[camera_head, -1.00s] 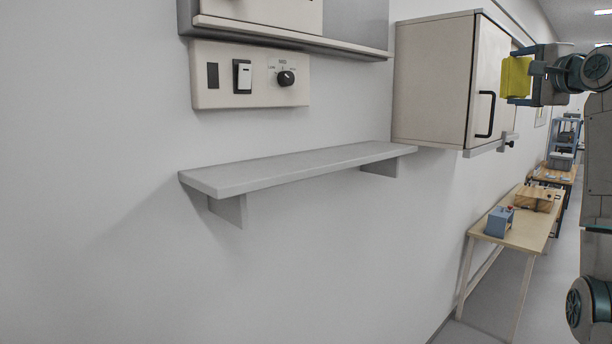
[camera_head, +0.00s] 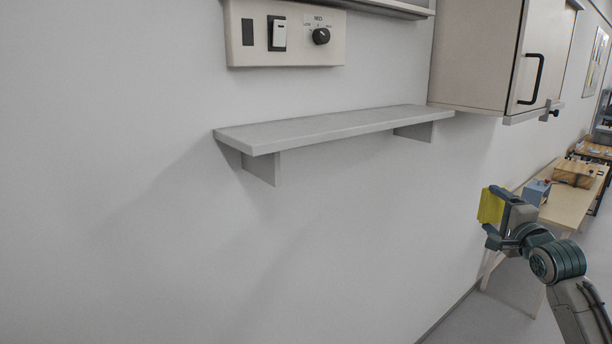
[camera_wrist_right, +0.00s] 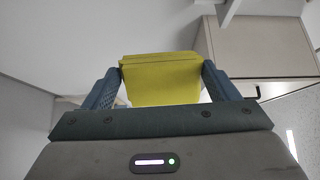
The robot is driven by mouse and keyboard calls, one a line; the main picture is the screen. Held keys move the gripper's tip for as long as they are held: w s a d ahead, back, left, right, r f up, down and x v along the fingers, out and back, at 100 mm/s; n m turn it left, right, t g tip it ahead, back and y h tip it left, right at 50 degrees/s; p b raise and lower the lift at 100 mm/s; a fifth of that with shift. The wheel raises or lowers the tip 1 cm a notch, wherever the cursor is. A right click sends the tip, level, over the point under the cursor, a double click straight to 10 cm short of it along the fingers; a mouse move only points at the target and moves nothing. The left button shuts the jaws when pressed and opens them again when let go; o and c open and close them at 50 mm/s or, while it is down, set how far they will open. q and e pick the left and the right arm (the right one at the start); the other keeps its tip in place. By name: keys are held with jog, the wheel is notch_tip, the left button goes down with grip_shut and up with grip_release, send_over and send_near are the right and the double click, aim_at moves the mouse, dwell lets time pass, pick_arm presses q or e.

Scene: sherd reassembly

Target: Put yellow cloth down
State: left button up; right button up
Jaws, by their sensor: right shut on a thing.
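The yellow cloth (camera_head: 491,206) is a small folded block. My right gripper (camera_head: 492,212) is shut on it and holds it in the air, below and to the right of the grey wall shelf (camera_head: 320,128) in the head view. In the right wrist view the cloth (camera_wrist_right: 161,80) sits between the two blue fingers of the right gripper (camera_wrist_right: 160,84), with the fingers at its left and right sides. My left gripper is not in view.
The shelf top is bare. A control panel (camera_head: 285,52) with switches and a knob is above it. A beige cabinet (camera_head: 475,55) hangs to the right. A wooden table (camera_head: 566,207) with a blue-grey box (camera_head: 536,192) stands behind my right arm.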

jog(key=s+a+f+n+y, duration=0.1)
jog(key=s+a+f+y, duration=0.1)
jog(key=s+a+f, duration=0.5)
jog(key=s+a+f+n+g+y, duration=0.1)
jog(key=s+a+f+y, duration=0.15)
jog(key=s+f, duration=0.75)
jog(key=s+a+f+n+y, duration=0.1)
jog(key=s+a+f+n, duration=0.1)
jog(key=s+a+f, duration=0.6)
jog(key=shift+s+a+m+t+h, duration=0.5)
jog(key=shift+s+a+m+h, duration=0.6)
jog(key=shift+a+m+h, duration=1.4)
notch_tip(320, 180, down, 7)
jog(key=b, duration=0.7)
jog(key=shift+a+r+n+h, duration=0.2)
jog(key=shift+a+n+h, duration=0.1)
jog(key=shift+n+h, duration=0.15)
jog(key=shift+d, duration=0.1)
